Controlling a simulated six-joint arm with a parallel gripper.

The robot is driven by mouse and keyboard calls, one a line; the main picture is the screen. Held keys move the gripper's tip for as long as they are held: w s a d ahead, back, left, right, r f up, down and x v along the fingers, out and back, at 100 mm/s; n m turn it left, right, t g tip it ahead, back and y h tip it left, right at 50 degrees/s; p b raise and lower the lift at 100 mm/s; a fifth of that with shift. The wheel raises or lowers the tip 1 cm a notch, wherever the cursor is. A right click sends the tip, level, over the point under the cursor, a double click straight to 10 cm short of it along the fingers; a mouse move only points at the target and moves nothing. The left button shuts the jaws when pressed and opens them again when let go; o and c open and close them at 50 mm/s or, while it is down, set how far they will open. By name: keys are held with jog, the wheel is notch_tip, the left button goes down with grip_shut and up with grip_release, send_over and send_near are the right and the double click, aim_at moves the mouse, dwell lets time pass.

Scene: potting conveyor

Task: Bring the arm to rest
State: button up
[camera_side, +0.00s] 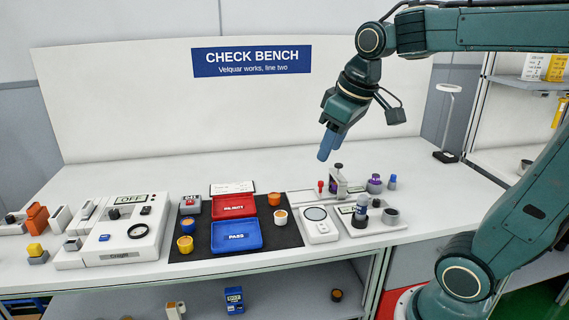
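My gripper (327,143) is at the end of my green arm, above the back right part of the white check bench (450,190). Its blue fingers point down and to the left, well clear of the bench top. The two fingers overlap from this side, so the gap between them cannot be made out. No object shows between them. The nearest thing below is a small press-like stand (338,182) with a dark knob.
A black mat (285,248) holds a red tray (235,206), a blue PASS tray (237,236) and small cups. White devices (125,245) stand at left. Dark and purple-topped parts (375,184) stand at right. A lamp stand (446,155) is at the back right.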

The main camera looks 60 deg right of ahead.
jog(key=s+a+f+t, duration=0.1)
jog(key=s+a+f, duration=0.3)
jog(key=s, duration=0.6)
jog(key=shift+a+f+t+y, duration=0.15)
jog(key=shift+a+t+y, duration=0.2)
jog(key=shift+a, duration=0.4)
